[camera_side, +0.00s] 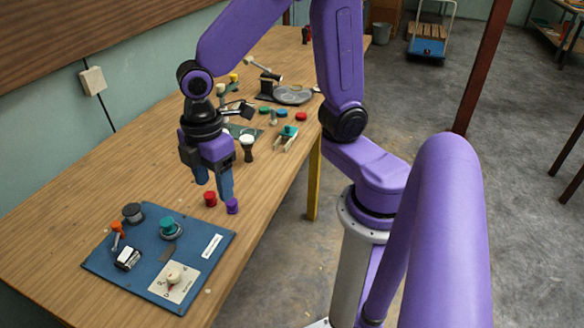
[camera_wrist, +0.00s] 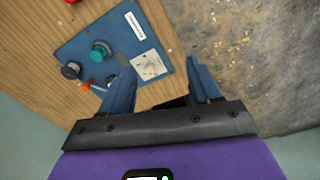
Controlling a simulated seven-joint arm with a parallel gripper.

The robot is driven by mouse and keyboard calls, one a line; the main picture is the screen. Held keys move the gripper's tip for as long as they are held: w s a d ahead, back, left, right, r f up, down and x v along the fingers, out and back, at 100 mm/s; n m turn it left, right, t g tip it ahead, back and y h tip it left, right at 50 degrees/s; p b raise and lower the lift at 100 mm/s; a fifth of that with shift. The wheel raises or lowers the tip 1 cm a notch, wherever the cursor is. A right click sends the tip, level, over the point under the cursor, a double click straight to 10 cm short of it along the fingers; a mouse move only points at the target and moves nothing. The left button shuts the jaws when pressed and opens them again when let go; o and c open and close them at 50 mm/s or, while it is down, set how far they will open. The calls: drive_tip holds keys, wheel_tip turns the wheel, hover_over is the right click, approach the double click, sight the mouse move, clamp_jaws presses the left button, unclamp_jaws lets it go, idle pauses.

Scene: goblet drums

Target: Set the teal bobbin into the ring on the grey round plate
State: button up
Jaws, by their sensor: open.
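My gripper (camera_side: 213,190) is open and empty above the wooden table, with its fingers pointing down; its two blue fingers also show in the wrist view (camera_wrist: 160,65). A teal bobbin-like piece (camera_side: 168,224) stands upright on a grey round base on the blue board, left of and below my gripper. It also shows in the wrist view (camera_wrist: 100,48), left of the fingers. Another teal piece (camera_side: 288,131) sits on a small pale stand farther back. A grey round plate (camera_side: 293,95) lies near the table's far end; I cannot make out a ring on it.
The blue board (camera_side: 210,225) carries a white dial (camera_side: 174,282), a black knob (camera_side: 132,212) and an orange-topped lever (camera_side: 117,229). A red piece (camera_side: 210,198) and a purple piece (camera_side: 232,206) stand near my fingers. Several small coloured pieces lie farther back. Bare table (camera_side: 60,215) lies left.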

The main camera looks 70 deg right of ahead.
drive_tip(key=s+d+r+m, duration=0.1)
drive_tip(key=s+d, duration=0.2)
drive_tip(key=s, duration=0.4)
drive_tip(key=s+d+r+m, duration=0.1)
drive_tip(key=s+d, duration=0.2)
drive_tip(key=s, duration=0.3)
drive_tip(key=shift+s, duration=0.4)
idle(0.4)
